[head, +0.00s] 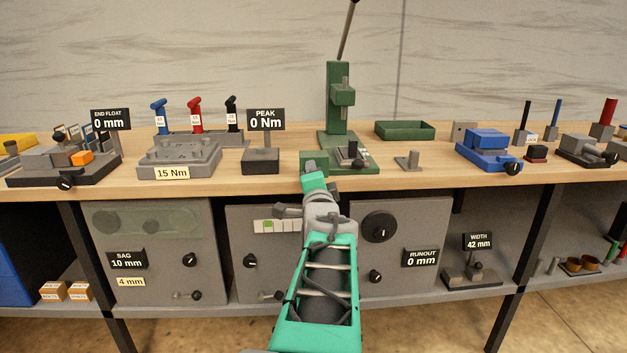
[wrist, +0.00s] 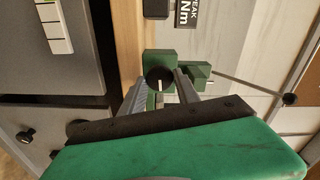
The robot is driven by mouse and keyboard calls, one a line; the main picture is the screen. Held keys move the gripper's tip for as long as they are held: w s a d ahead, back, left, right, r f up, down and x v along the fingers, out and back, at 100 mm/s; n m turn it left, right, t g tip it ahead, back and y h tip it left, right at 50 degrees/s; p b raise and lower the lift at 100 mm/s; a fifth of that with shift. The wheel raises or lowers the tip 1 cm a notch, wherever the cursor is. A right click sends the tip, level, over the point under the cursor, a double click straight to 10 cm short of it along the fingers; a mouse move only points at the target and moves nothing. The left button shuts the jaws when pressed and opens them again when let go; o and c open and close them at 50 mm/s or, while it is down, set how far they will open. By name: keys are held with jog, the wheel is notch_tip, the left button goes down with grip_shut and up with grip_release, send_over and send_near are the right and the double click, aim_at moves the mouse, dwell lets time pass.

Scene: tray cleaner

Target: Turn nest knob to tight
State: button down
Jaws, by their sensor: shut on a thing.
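The nest knob (wrist: 158,78) is a round black knob with a pale pointer line, on the face of a green block (wrist: 160,57) in the wrist view. My gripper (wrist: 161,82) is shut on the knob, one grey finger at each side. In the head view my gripper (head: 314,180) is at the table's front edge, in front of the green block (head: 314,160) at the green press (head: 340,100); the knob is hidden there. A small grey and dark nest (head: 352,155) sits on the press base. No tight marking is readable.
A PEAK display reading 0 Nm (head: 265,120) stands left of the press. A grey peg on a plate (head: 408,159) and a green tray (head: 404,130) are to the right. Grey panels with black knobs (head: 380,226) are below the tabletop.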

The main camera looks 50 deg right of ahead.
jog(key=shift+m, duration=0.4)
jog(key=c, duration=0.9)
grip_release()
jog(key=v, duration=0.7)
jog(key=shift+s+a+p, duration=0.25)
jog(key=shift+a+p, duration=0.05)
jog(key=shift+p, duration=0.15)
